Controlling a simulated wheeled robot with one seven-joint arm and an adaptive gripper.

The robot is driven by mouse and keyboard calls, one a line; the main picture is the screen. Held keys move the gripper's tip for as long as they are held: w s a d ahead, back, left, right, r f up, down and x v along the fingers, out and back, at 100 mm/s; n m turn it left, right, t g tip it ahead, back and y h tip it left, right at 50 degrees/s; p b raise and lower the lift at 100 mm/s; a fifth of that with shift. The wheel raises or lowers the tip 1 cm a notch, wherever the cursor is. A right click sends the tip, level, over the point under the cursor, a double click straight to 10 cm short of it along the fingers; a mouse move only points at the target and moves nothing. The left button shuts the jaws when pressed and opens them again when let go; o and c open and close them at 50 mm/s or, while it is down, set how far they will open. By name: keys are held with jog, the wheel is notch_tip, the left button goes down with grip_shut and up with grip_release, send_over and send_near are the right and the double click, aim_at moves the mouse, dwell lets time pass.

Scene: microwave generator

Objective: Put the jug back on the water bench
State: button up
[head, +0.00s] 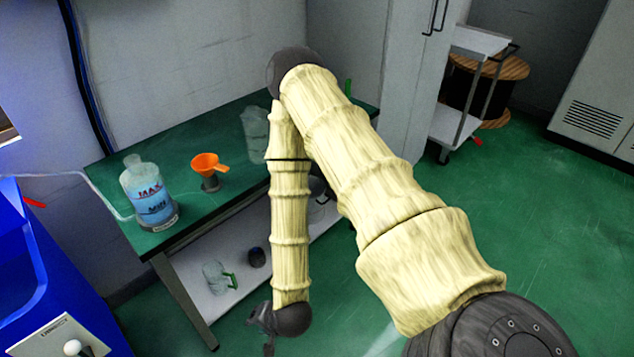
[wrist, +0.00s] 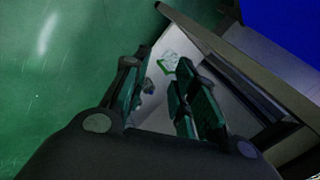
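In the wrist view a small green-edged shape, apparently the jug's handle (wrist: 168,64), shows between and beyond the fingers. My gripper (wrist: 162,66) is open, with a gap between its fingers and nothing held. In the head view it hangs low in front of the bench, right of the jug, mostly hidden by my wrist.
A bottle marked MAX and MIN (head: 148,195) with a tube, an orange funnel (head: 208,166) and a clear container (head: 255,132) stand on the bench top. A dark round object (head: 257,257) is beside the jug. A blue machine (head: 45,265) stands at left.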

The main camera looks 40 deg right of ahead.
jog(key=s+d+f+n+g, duration=0.2)
jog(key=s+n+g, duration=0.1)
jog(key=s+n, duration=0.3)
jog(key=s+d+f+n+g+h, duration=0.1)
jog(key=s+d+f+n+g, duration=0.1)
jog(key=s+n, duration=0.4)
jog(key=s+d+g, duration=0.1)
jog(key=s, duration=0.4)
jog(key=shift+s+h, duration=0.3)
